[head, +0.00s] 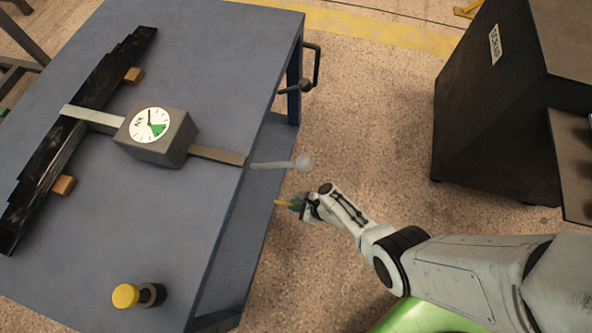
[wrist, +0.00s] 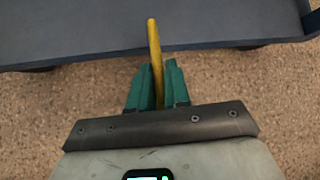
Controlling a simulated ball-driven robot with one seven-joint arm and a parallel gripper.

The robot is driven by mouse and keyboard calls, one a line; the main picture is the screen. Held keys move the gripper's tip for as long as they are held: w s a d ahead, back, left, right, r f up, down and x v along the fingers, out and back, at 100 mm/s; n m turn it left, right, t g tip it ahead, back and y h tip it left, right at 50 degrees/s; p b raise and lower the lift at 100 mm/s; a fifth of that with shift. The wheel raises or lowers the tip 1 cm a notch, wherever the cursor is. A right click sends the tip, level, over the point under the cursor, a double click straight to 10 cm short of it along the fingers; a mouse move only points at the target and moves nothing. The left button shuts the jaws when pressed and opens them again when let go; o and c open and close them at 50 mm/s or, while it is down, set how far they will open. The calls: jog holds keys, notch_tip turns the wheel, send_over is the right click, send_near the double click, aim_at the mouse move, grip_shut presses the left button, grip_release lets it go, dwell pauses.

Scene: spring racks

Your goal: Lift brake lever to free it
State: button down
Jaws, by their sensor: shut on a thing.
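A thin yellow bar (head: 281,203), which looks like the brake lever, is at the right side of the blue table, below the level of its top. My gripper (head: 297,203) has teal fingers and is shut on this bar. In the wrist view, the yellow bar (wrist: 154,45) stands up between the two fingers (wrist: 154,80), and its far end overlaps a blue-grey surface. I cannot tell where the bar joins the table.
On the blue table (head: 225,60) are a dial gauge (head: 165,140) with a grey ball-ended rod (head: 303,162), a dark leaf spring (head: 45,180) and a yellow-capped knob (head: 126,296). A dark handle (head: 300,87) juts from the table's edge. A dark scrap bin (head: 490,110) stands right. Floor between is clear.

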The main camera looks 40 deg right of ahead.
jog(key=shift+s+d+f, duration=0.2)
jog(key=shift+s+d, duration=0.1)
jog(key=shift+s, duration=0.15)
jog(key=c, duration=1.2)
grip_release()
jog(key=shift+d, duration=0.1)
jog(key=o, duration=0.3)
jog(key=shift+w+r, duration=0.1)
jog(key=shift+w, duration=0.05)
jog(key=shift+o, duration=0.3)
jog(key=shift+a, duration=0.2)
jog(key=shift+w, duration=0.1)
jog(key=shift+s+r+p, duration=0.3)
jog(key=shift+r+p, duration=0.15)
jog(key=shift+r, duration=0.05)
jog(key=p+v, duration=0.6)
jog(key=v, duration=0.3)
jog(key=shift+s+d+r, duration=0.2)
jog(key=shift+s+r, duration=0.05)
jog(key=shift+s, duration=0.05)
